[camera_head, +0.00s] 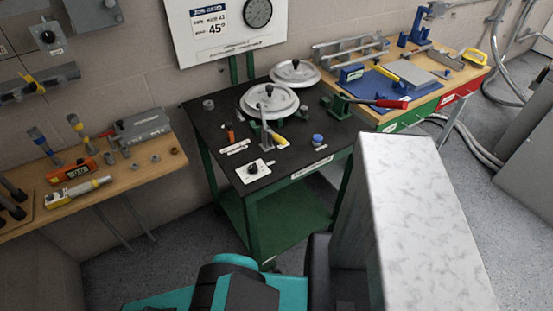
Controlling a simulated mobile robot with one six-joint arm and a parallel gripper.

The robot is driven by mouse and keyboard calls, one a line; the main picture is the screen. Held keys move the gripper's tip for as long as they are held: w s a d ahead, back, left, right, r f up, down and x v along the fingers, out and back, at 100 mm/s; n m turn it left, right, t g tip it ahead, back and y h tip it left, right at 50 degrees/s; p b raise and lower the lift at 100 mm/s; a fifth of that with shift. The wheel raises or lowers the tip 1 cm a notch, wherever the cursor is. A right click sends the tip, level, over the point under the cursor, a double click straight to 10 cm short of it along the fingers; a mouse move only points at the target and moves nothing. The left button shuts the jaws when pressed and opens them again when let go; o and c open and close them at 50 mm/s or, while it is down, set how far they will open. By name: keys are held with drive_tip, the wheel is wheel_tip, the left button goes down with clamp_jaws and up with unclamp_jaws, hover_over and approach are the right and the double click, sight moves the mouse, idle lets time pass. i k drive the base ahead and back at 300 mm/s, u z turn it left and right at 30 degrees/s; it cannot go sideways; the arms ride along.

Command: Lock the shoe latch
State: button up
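A bender with a round grey shoe (255,98) stands on the black-topped green table (225,120). A small lever with a yellow grip (277,138) sticks out at the front of the shoe. It may be the shoe latch, but I cannot tell whether it is locked. A second round disc (295,71) lies behind. A long lever with a red handle (388,103) reaches right from a green block. My gripper is not visible. Teal and black links of my arm show at the bottom edge, well short of the table.
A white board (215,45) reading 45° with a dial hangs behind the table. A wooden bench (130,178) with tools stands left, and another bench (455,85) stands right. A large pale box-shaped block (410,200) fills the right foreground. A control knob (254,168) sits at the table's front.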

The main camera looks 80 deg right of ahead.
sight(238, 109)
drive_tip(key=u, duration=0.05)
drive_tip(key=k, duration=2.1)
drive_tip(key=z, duration=1.7)
drive_tip(key=i, duration=1)
drive_tip(key=z, duration=0.05)
